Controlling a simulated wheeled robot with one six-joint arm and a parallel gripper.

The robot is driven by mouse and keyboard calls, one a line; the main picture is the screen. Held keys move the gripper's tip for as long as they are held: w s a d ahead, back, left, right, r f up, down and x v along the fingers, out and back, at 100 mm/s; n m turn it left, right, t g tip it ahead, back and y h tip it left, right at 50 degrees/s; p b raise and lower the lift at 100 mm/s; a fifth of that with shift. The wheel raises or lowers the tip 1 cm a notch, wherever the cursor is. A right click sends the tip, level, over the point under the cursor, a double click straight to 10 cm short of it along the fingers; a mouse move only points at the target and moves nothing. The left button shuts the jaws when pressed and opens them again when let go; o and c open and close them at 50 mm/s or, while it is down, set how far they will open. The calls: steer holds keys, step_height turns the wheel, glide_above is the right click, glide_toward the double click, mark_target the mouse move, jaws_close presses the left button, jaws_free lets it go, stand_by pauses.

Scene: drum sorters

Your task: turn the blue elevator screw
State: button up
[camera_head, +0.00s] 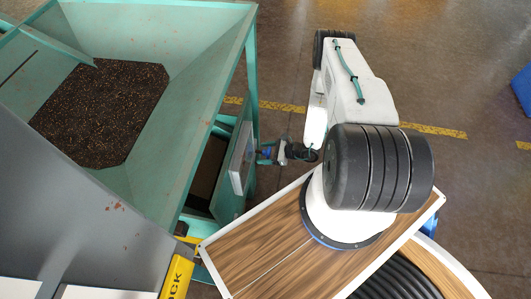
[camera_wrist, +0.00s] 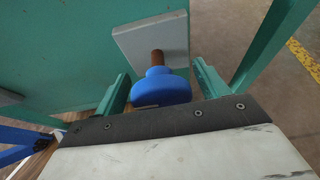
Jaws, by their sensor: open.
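The blue elevator screw (camera_wrist: 163,88) is a round blue knob on a brown threaded rod. The rod comes out of a light grey plate (camera_wrist: 150,42) on the green machine. In the head view the screw (camera_head: 266,152) is small, beside the machine's side wall. My gripper (camera_wrist: 161,75) is open, with one green-padded finger on each side of the knob. I cannot tell whether either finger touches it. The knob's near lower part is hidden behind the gripper's dark edge. In the head view my gripper (camera_head: 273,153) is at the screw, partly covered by my arm.
The green hopper (camera_head: 195,120) holds dark grains (camera_head: 100,110) at the left. A green leg (camera_wrist: 270,45) stands close at the right in the wrist view. Open floor (camera_head: 450,60) with a yellow line lies beyond my arm. A blue object (camera_head: 523,88) is at the far right.

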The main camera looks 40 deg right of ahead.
steer(key=c, duration=0.9)
